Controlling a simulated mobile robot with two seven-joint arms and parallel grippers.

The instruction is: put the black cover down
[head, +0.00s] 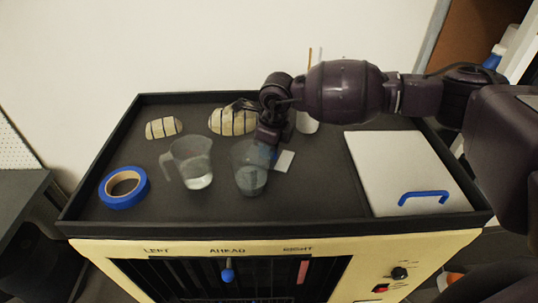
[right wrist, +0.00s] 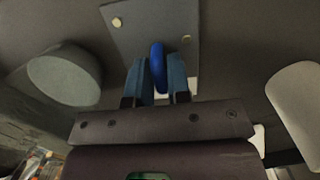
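The black cover (right wrist: 125,30) shows in the right wrist view as a dark plate with two brass-coloured screws and a blue handle (right wrist: 158,68). My right gripper (right wrist: 160,78) has its fingers closed on either side of that handle. In the head view my right gripper (head: 268,147) points down over the middle of the black tray top, just behind a clear cup (head: 249,178). There the cover is hard to make out against the dark surface, and I cannot tell whether it touches the tray. My left gripper is in neither view.
The raised-rim tray (head: 95,222) holds a blue tape roll (head: 112,198), a clear pitcher (head: 196,172), striped pale objects (head: 162,128) and a white panel with a blue handle (head: 385,165). A small white piece (head: 285,161) lies beside the gripper. The front middle is bare.

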